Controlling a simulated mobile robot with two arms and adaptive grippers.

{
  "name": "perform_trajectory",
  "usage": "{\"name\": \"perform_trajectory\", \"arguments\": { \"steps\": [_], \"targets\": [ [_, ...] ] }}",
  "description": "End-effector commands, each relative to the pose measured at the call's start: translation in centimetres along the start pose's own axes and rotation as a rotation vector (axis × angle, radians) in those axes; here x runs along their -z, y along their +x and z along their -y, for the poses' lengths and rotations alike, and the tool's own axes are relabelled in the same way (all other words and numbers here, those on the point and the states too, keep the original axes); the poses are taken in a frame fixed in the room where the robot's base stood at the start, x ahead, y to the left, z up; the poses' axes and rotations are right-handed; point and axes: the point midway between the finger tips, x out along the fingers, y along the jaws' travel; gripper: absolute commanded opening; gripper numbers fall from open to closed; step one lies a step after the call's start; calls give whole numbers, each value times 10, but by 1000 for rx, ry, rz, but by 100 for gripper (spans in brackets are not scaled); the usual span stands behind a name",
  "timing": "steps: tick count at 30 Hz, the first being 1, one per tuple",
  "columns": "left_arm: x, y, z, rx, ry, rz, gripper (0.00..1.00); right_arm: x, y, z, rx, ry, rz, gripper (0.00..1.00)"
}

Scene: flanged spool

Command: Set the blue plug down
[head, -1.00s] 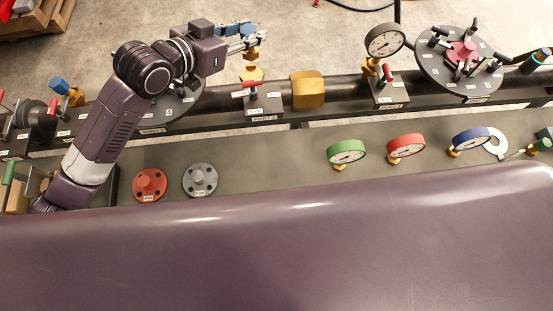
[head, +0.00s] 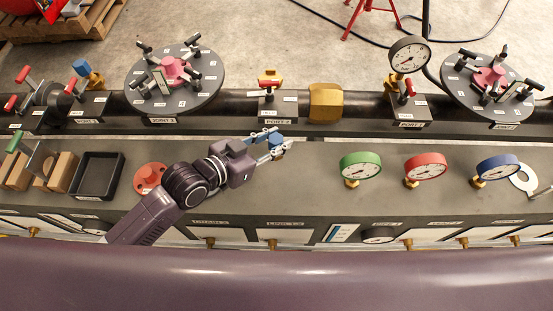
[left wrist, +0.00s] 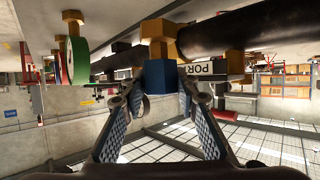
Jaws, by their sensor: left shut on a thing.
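My left gripper (head: 272,149) is shut on the blue plug (head: 278,143), over the grey bench's back part, between the red flange and the green gauge. In the left wrist view the plug's blue head (left wrist: 160,77) sits between the fingertips (left wrist: 162,90). Its brass end (left wrist: 157,35) points away from the fingers, toward the bench surface. I cannot tell whether the brass end touches the bench. Port 2 (head: 270,80) stands behind on the pipe, with a red-handled valve and an open-looking brass top. My right gripper is not in view.
Green (head: 360,167), red (head: 425,166) and blue (head: 497,167) gauges stand to the right. A red flange (head: 150,177) and black tray (head: 97,177) lie left. Another blue plug (head: 82,68) is at port 1. Bench right of the gripper is clear up to the green gauge.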

Motion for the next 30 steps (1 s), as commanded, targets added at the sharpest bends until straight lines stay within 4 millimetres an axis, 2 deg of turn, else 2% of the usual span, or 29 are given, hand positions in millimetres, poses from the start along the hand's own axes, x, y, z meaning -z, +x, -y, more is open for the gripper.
{"name": "perform_trajectory", "arguments": {
  "steps": [1,3,11,17,30],
  "targets": [
    [-13,5,0,-1,-3,2,0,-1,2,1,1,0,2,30],
    [-26,11,0,0,-2,2,0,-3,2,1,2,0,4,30],
    [-50,21,0,-1,-1,-2,0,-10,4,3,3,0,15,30],
    [-76,32,0,-1,-1,-1,0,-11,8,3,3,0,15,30],
    [-84,35,0,0,0,-2,0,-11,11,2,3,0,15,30]
  ]
}}
